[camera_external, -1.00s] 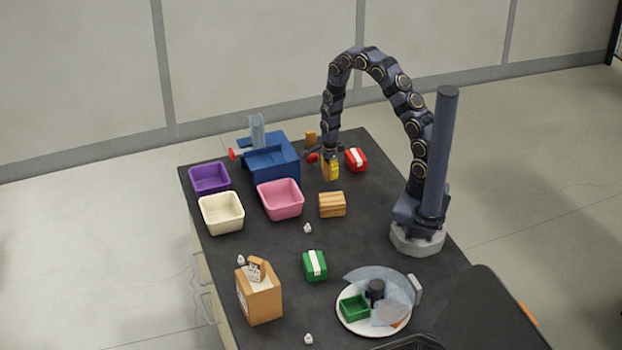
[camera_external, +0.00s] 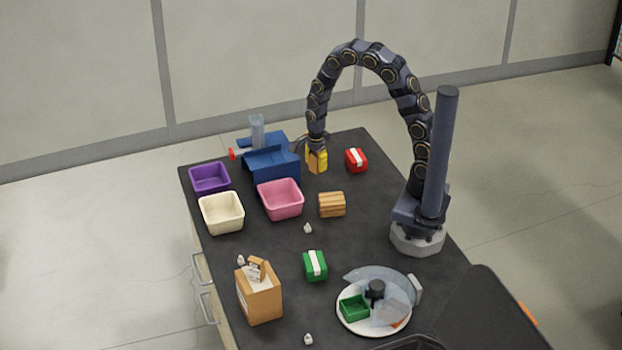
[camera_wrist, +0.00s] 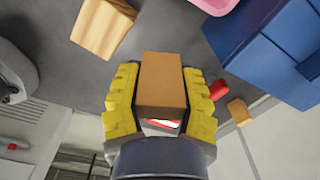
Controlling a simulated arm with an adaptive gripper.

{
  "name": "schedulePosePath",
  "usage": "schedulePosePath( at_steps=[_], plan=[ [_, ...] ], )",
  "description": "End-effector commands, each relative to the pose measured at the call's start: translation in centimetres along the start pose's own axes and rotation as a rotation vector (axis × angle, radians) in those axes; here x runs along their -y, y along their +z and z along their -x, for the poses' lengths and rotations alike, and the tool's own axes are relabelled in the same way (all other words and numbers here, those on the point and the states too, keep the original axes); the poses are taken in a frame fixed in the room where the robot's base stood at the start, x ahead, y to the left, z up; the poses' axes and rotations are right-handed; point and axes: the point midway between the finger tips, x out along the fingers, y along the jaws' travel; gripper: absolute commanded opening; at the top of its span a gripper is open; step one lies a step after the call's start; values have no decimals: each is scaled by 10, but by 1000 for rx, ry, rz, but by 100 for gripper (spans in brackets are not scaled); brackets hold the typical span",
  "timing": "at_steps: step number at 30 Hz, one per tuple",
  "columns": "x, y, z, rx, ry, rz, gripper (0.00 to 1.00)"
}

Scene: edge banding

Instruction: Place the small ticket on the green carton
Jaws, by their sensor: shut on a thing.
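My gripper (camera_wrist: 160,105), with yellow fingers, is shut on a brown block (camera_wrist: 160,82). A white and red patch shows below the block between the fingers; I cannot tell what it is. In the outside view my gripper (camera_external: 317,160) hangs at the far end of the table, beside the blue machine. The green carton (camera_external: 315,266), with a white strip across its top, stands nearer the front, well apart from my gripper. A white printed slip (camera_external: 254,272) shows at the top of an open cardboard box (camera_external: 260,299); I cannot tell whether it is the ticket.
A blue machine (camera_external: 272,160) is close on the left. Pink (camera_external: 281,200), cream (camera_external: 222,213) and purple (camera_external: 209,179) bins, a wooden block (camera_external: 332,205) and a red carton (camera_external: 356,160) stand around. A round white plate (camera_external: 350,323) holds a green tray (camera_external: 354,307). Small white pieces lie about.

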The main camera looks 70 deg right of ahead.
Motion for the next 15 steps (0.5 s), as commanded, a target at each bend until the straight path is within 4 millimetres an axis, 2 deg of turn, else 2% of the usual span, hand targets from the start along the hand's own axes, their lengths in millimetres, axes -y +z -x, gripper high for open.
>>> schedulePosePath(
  at_steps=[1,6,11,15],
  plan=[
    [-9,24,2,0,0,85,15],
    [-46,88,7,0,-2,350,15],
    [-92,139,12,1,-4,599,15],
    [-139,174,16,1,-3,813,15]
  ],
)
